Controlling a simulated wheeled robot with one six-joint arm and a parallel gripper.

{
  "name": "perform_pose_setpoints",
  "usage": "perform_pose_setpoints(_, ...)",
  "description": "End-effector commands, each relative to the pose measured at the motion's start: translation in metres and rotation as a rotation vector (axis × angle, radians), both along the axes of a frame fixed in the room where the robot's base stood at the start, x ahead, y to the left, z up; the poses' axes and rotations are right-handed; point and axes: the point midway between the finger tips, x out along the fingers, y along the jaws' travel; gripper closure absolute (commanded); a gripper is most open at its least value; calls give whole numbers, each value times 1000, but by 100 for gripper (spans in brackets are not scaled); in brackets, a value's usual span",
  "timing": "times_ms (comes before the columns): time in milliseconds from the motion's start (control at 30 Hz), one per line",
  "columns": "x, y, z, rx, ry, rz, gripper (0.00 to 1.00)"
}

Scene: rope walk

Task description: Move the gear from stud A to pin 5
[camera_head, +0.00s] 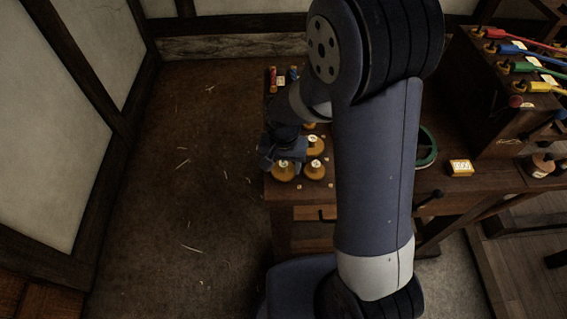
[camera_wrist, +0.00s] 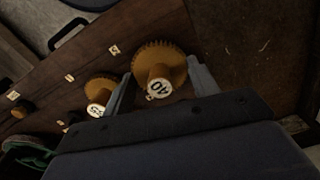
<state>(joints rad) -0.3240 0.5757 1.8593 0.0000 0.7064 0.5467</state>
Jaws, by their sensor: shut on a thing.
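A brass-coloured toothed gear with a white hub label reading 40 (camera_wrist: 153,52) sits between the two fingers of my gripper (camera_wrist: 160,68) in the wrist view. My gripper is shut on this gear, one finger on each side. In the head view my gripper (camera_head: 270,158) is at the left edge of the bench, by the gear nearest the front left corner (camera_head: 284,174). I cannot tell whether the gear is lifted clear. Small pale tags (camera_wrist: 113,50) mark the bench top. Their lettering is too small to read, so stud A and pin 5 cannot be told apart.
Another labelled gear (camera_wrist: 99,90) is close beside my left finger. More gears (camera_head: 314,171) stand on the bench (camera_head: 450,185). Open floor (camera_head: 190,190) is at left.

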Motion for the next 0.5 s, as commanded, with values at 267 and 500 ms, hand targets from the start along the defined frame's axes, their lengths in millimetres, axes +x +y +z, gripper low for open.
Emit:
perform_pose_setpoints(267, 0, 0, -4, 0, 0, 0, 62)
perform_pose_setpoints(500, 0, 0, -4, 0, 0, 0, 38)
